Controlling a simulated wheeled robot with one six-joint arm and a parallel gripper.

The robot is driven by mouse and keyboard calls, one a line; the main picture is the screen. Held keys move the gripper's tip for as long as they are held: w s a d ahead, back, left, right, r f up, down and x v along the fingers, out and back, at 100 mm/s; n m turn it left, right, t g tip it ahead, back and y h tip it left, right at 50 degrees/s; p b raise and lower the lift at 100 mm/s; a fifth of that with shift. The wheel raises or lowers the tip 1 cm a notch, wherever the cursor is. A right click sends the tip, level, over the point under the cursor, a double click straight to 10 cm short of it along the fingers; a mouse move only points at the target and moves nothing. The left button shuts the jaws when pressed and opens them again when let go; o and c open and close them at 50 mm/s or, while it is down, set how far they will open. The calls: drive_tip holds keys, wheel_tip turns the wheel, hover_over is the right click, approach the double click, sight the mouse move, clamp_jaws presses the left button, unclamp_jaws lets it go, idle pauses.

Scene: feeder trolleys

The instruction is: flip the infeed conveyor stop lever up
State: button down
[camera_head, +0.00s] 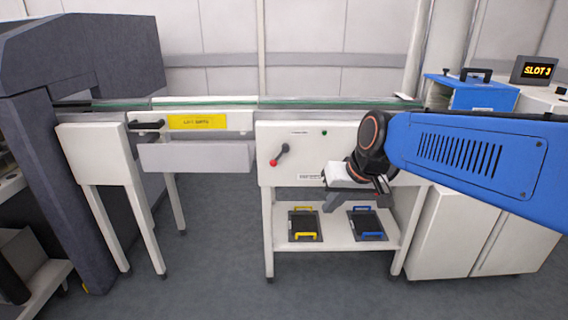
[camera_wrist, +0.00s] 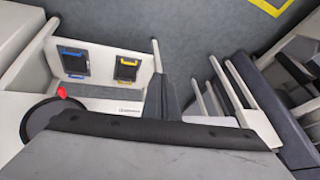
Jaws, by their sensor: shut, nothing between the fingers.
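The stop lever (camera_head: 280,155) is on the white front panel (camera_head: 265,135) under the conveyor in the head view. It has a dark pivot and a red knob, and it slants down to the left with the knob at its lower end. My gripper (camera_head: 331,204) is shut and empty, right of the lever and apart from it, in front of the panel's lower edge. The lever cannot be made out clearly in the wrist view. A red knob-like part (camera_wrist: 61,93) shows there beside a black disc, but I cannot tell what it belongs to.
A shelf (camera_head: 337,238) below the panel holds a yellow-handled tray (camera_head: 303,226) and a blue-handled tray (camera_head: 367,224). A yellow sign (camera_head: 197,122) and a black handle (camera_head: 147,125) are on the section to the left. A blue case (camera_head: 480,94) stands at right. The space before the lever is clear.

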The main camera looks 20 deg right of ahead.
sight(279, 155)
drive_tip(key=w+d+r+m+t+y, duration=0.1)
drive_tip(key=w+d+m, duration=0.1)
drive_tip(key=w, duration=2.4)
drive_tip(key=shift+d+r+m+t+y, duration=0.2)
drive_tip(key=shift+d+m+t+y, duration=0.1)
drive_tip(key=shift+d+t, duration=0.15)
drive_tip(key=shift+w, duration=0.1)
drive_tip(key=shift+w+a+f, duration=1)
drive_tip(key=shift+w+f, duration=0.15)
drive_tip(key=shift+w, duration=0.1)
drive_tip(key=shift+w+a+f, duration=1.05)
drive_tip(key=shift+w+f, duration=0.1)
drive_tip(key=shift+w, duration=0.1)
drive_tip(key=shift+w+a+f, duration=1)
drive_tip(key=shift+w+f, duration=0.15)
drive_tip(key=shift+w, duration=0.1)
